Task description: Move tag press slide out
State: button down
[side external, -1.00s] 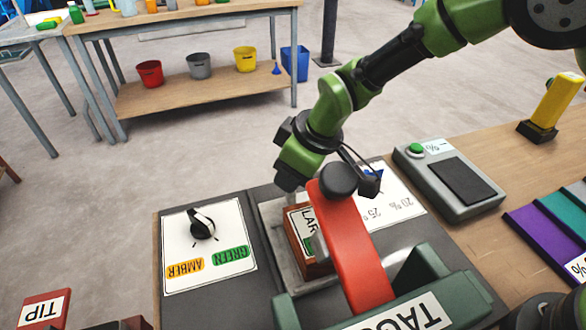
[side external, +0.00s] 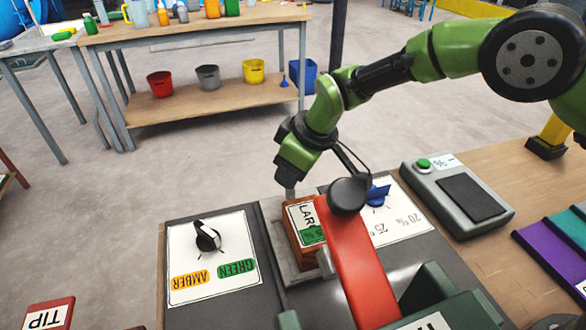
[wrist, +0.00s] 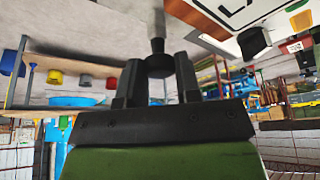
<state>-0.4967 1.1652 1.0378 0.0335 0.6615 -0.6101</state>
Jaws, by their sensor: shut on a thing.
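The tag press stands at the lower middle of the side view, with a dark green frame (side external: 430,288) and a red lever arm (side external: 362,270) ending in a black knob. Its grey metal slide (side external: 277,232) sticks out at the back, carrying a brown block (side external: 302,254) with a white and green label, partly hidden by the lever. My gripper (side external: 289,184) is at the slide's far end, over a small post. In the wrist view my gripper (wrist: 159,82) is shut on the dark round knob (wrist: 159,63) on that post, the slide handle.
Left of the slide is a white panel with a black selector knob (side external: 208,236) and amber and green labels. To the right are a blue pointer dial (side external: 377,195) and a grey box with a green button (side external: 424,163). Open floor lies beyond the bench edge.

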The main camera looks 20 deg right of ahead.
jog(key=c, duration=0.8)
grip_release()
jog(key=shift+r, duration=0.1)
jog(key=v, duration=0.9)
jog(key=shift+s+d+r, duration=0.15)
jog(key=shift+r, duration=0.2)
jog(key=shift+c, duration=0.3)
